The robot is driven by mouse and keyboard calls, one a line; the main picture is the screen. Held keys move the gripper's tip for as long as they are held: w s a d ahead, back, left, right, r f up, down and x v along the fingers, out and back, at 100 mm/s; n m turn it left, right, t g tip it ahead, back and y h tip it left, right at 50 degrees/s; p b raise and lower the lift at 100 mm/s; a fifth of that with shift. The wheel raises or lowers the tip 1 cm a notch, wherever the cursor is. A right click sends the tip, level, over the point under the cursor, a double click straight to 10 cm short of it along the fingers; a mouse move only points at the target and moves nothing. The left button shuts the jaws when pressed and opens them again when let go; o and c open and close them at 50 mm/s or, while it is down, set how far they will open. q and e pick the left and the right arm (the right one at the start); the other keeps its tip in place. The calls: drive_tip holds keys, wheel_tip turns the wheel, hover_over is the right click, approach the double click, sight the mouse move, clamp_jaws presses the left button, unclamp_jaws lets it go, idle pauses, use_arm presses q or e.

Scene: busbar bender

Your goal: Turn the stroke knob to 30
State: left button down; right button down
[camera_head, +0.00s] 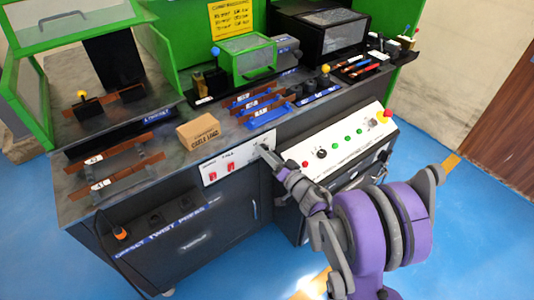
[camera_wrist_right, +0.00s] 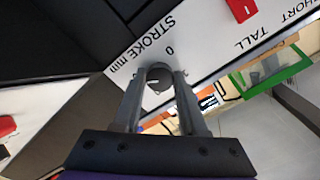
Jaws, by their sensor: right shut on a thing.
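The stroke knob (camera_wrist_right: 159,79) is a small grey round knob on a white panel, under the printed words STROKE mm and a 0. A pale mark shows on it; I cannot read its setting. The two fingers of my right gripper (camera_wrist_right: 160,88) stand on either side of the knob and are shut on it. In the head view my right gripper (camera_head: 266,151) reaches the right end of the white switch panel (camera_head: 238,158) on the cabinet front and hides the knob. My left gripper is not in view.
Two red switches (camera_head: 221,172) sit left of the knob on the same panel. To the right is a sloped control panel (camera_head: 345,143) with several buttons. A cardboard box (camera_head: 198,131) and copper bars lie on the bench above. The blue floor (camera_head: 480,215) is open at the right.

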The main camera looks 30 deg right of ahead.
drive_tip(key=shift+c, duration=2.2)
unclamp_jaws()
drive_tip(key=shift+s, duration=0.15)
drive_tip(key=s, duration=1)
drive_tip(key=shift+s+d+p, duration=0.3)
drive_tip(key=shift+d+p, duration=0.1)
drive_tip(key=shift+w+r, duration=0.1)
